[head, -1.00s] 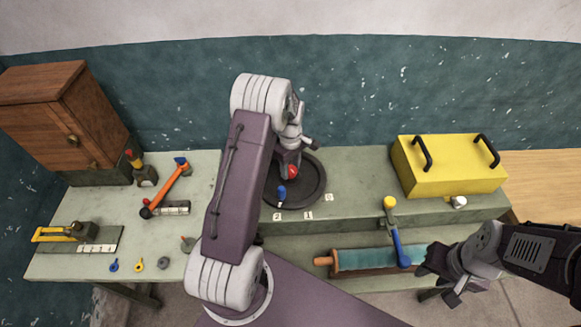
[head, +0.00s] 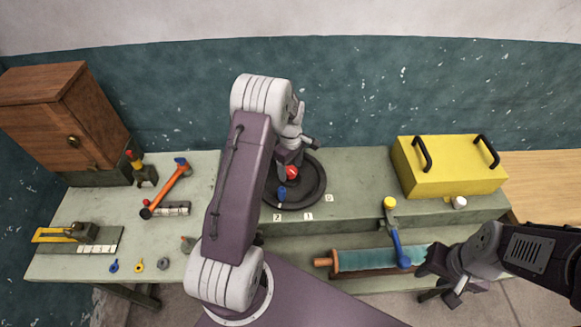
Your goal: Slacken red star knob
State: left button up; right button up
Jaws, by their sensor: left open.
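The red star knob (head: 292,172) shows as a small red shape above the round black disc (head: 318,190) at the middle of the bench. A blue part (head: 282,194) stands on the disc just in front of it. My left gripper (head: 286,170) points down at the red knob and is open. Its fingers are close beside the knob and partly cover it; I cannot tell whether they touch it. My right gripper (head: 436,276) is at the lower right near a blue-handled lever (head: 400,247); its jaw opening is unclear.
Tags marked 2, 1 and 0 (head: 308,216) lie along the disc's front. A yellow box (head: 450,168) with black handles stands right. A teal roller (head: 362,260) lies below. An orange lever (head: 172,187), a wooden cabinet (head: 65,115) and small tools are left.

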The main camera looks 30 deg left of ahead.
aim_at(292, 170)
pick_arm(q)
notch_tip(292, 170, up, 9)
jog(key=b, duration=0.1)
dwell(0.5)
jog(key=s+d+r+m, duration=0.45)
jog(key=s+d, duration=0.25)
jog(key=d, duration=0.2)
jog(key=s+d+f+m+t, duration=0.1)
jog(key=s+f+m, duration=0.4)
jog(key=s+m, duration=0.6)
jog(key=shift+s+d, duration=0.25)
jog(key=shift+d, duration=0.4)
jog(key=shift+s, duration=0.1)
